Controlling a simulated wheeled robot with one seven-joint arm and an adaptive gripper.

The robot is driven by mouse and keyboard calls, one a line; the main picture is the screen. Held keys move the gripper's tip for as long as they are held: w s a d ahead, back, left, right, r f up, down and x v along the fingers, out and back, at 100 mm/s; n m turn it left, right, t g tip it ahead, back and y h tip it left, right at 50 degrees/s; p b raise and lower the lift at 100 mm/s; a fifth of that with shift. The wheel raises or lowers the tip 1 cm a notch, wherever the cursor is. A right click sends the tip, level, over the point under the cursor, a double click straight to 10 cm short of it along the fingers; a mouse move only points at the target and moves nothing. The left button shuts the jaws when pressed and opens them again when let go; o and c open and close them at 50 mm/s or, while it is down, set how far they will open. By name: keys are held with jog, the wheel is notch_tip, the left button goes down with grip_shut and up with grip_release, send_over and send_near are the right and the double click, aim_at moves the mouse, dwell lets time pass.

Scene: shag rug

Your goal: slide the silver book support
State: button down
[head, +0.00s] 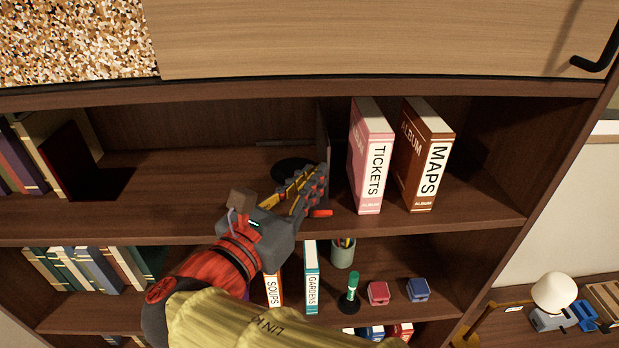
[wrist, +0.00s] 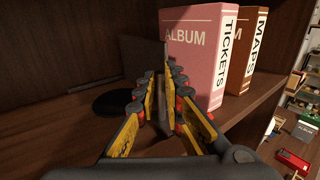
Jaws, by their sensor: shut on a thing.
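The silver book support shows as a thin upright grey plate (head: 322,138) on the upper shelf, left of the pink TICKETS album (head: 369,155). In the wrist view the plate (wrist: 167,52) is seen nearly edge-on between my fingers. My gripper (head: 318,182) is shut on it, with a finger on each side; it also shows in the wrist view (wrist: 162,80). The fingers hide the plate's lower part. A dark round base (wrist: 113,103) lies flat on the shelf left of the fingers. The pink album stands upright close to the right finger.
A brown MAPS album (head: 427,155) stands right of the pink one, with a gap between. Bare shelf (head: 180,185) lies to the left, up to a row of books (head: 30,155). A wooden panel (head: 370,35) is above. The lower shelf holds books, a pencil cup (head: 343,254) and small items.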

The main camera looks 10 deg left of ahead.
jog(key=d, duration=0.2)
jog(key=w+d, duration=0.1)
jog(key=d, duration=0.1)
jog(key=shift+d, duration=0.3)
jog(key=shift+a, duration=0.15)
jog(key=c, duration=2.2)
grip_release()
jog(key=shift+d, duration=0.2)
jog(key=shift+o, duration=0.2)
jog(key=shift+s+a, duration=0.1)
jog(key=shift+a, duration=0.05)
jog(key=shift+s+a, duration=0.15)
jog(key=shift+s, duration=0.15)
jog(key=v, duration=1.1)
